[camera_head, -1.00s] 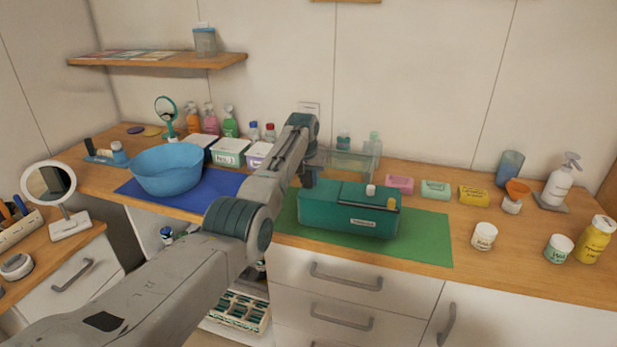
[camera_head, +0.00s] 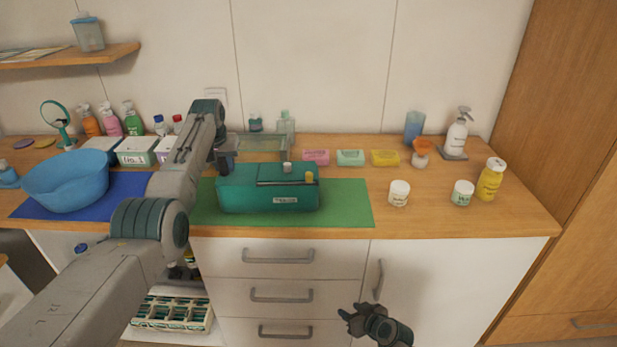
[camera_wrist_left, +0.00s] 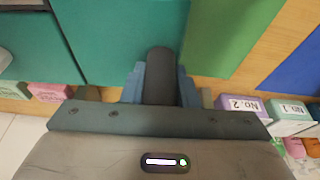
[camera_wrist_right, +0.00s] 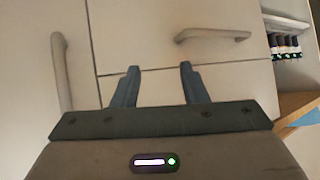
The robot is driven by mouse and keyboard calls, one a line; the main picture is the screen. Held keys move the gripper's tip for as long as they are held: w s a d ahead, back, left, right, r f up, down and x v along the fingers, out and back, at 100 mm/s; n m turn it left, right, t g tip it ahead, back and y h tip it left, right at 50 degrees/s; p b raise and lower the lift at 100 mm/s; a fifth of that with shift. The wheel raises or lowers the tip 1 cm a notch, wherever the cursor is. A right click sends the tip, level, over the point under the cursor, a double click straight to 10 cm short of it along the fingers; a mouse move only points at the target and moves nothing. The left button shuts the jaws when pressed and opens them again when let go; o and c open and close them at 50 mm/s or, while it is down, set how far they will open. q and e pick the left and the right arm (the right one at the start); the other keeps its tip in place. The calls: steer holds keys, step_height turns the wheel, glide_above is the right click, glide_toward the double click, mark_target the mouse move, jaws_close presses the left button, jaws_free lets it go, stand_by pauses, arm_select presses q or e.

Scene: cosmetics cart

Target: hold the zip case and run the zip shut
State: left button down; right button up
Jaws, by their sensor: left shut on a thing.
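The teal zip case (camera_head: 268,202) lies on the green mat (camera_head: 347,203), with a dark zip line along its top. A yellow pull (camera_head: 309,177) is at the right end of the line and a small white knob (camera_head: 287,167) is beside it. My left gripper (camera_head: 224,168) is at the case's left end. In the left wrist view it is shut on a dark rounded tab (camera_wrist_left: 161,75) against the teal case. My right gripper (camera_head: 362,316) is low in front of the cabinet, away from the case. Its fingers are apart and empty in the right wrist view (camera_wrist_right: 158,88).
A blue bowl (camera_head: 66,182) stands on a blue mat at left. Pink, green and yellow boxes (camera_head: 384,158) stand behind the mat. White jars (camera_head: 399,193) and a yellow bottle (camera_head: 490,180) are at right. Drawer handles (camera_head: 281,296) face my right gripper.

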steer(key=w+a+r+n+t+y, duration=0.1)
steer(key=w+a+r+n+y, duration=0.2)
steer(key=r, duration=0.8)
steer(key=w+a+r+t+y, duration=0.15)
steer(key=w+r, duration=0.25)
steer(key=r, duration=0.6)
steer(key=t, duration=0.3)
glide_toward(311, 179)
steer(key=shift+m, duration=0.3)
steer(key=x, duration=1.1)
steer(key=shift+w, duration=0.15)
steer(key=shift+a, duration=0.15)
jaws_close()
